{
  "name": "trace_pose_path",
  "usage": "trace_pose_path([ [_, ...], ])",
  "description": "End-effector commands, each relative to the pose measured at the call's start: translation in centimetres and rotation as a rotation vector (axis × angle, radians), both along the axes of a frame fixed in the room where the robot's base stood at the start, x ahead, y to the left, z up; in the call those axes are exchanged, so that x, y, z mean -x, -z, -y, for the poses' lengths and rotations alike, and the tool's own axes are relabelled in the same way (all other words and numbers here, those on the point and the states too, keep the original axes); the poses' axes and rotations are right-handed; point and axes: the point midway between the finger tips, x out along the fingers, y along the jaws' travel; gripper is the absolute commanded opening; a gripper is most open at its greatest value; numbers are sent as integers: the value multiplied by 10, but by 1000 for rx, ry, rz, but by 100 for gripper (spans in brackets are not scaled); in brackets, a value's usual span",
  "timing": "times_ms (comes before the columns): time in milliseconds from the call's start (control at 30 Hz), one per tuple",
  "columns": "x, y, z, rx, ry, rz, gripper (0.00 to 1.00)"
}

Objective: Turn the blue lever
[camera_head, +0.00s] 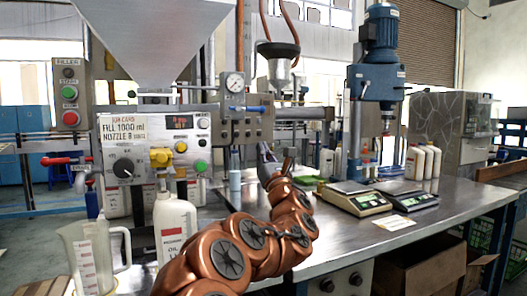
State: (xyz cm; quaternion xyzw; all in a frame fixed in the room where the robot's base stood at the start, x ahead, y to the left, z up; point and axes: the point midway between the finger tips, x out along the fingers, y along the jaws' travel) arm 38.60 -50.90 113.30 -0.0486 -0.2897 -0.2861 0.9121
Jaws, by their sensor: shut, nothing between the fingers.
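A blue lever (254,108) lies roughly level on the front of the filling machine (215,125), just below the round pressure gauge (234,83). My gripper (285,164) is small in the view, at the end of my copper arm. It is shut and empty. It appears lower and to the right of the blue lever, apart from it. My wrist partly hides the fingers.
A red lever (58,161) and a yellow knob (160,157) sit further left on the machine. A white oil bottle (174,226) and a clear measuring jug (90,258) stand in front. Scales (352,198) rest on the steel table (345,244).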

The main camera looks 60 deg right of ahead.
Motion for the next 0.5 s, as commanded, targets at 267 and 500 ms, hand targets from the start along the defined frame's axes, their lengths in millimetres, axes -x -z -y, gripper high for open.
trace_pose_path([
  [267, -20, -15, 15, -2, -3, 0, 0],
  [500, -35, -29, 26, -2, -2, 1, 0],
])
